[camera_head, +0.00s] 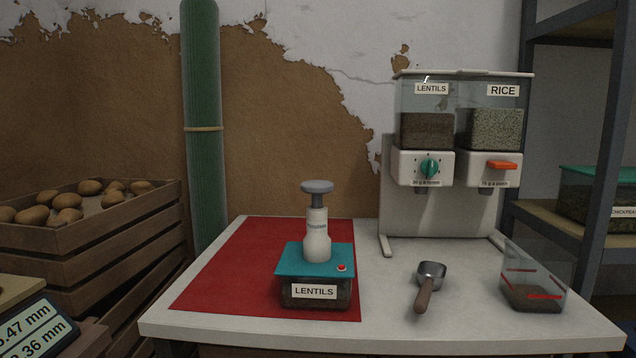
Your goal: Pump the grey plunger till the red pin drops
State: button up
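The grey plunger (317,187) stands raised on top of a white pump body (316,237). The pump sits upright on the teal lid (300,259) of a clear container (316,293) labelled LENTILS. The red pin (342,267) shows at the right front of the lid; it is too small to tell how far it stands out. The container rests on the red mat (222,282). My gripper is not in view, and nothing touches the plunger.
A metal scoop (427,283) with a wooden handle and a clear measuring cup (532,285) stand to the right on the white table (461,320). Behind them is a dispenser (430,215) labelled LENTILS and RICE. A green pipe (203,120) and potato crate (100,235) are left.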

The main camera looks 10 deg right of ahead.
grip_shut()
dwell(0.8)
